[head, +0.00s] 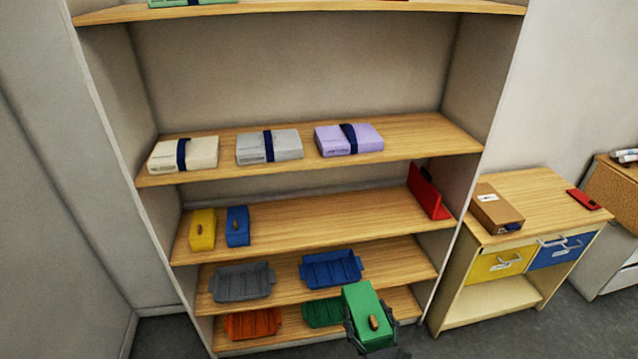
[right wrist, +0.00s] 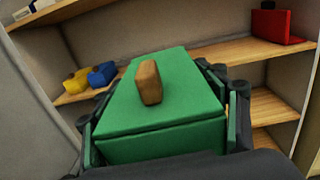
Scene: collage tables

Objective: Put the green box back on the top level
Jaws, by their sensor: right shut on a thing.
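The green box (head: 362,303) has a brown knob on its lid. My right gripper (head: 370,332) is shut on it in front of the lower shelves. In the right wrist view the green box (right wrist: 160,112) sits between the two fingers, its knob facing up. The shelf unit's top visible level (head: 300,8) runs along the upper edge of the head view; what lies on it is mostly cut off, with a green edge at left and a bit of red at right. My left gripper is not in view.
The level below holds white (head: 184,153), grey (head: 270,147) and purple (head: 348,139) strapped boxes. Lower down are a yellow box (head: 202,230), a blue box (head: 237,226), a red item (head: 428,191) and several trays. A small cabinet (head: 535,195) stands at right.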

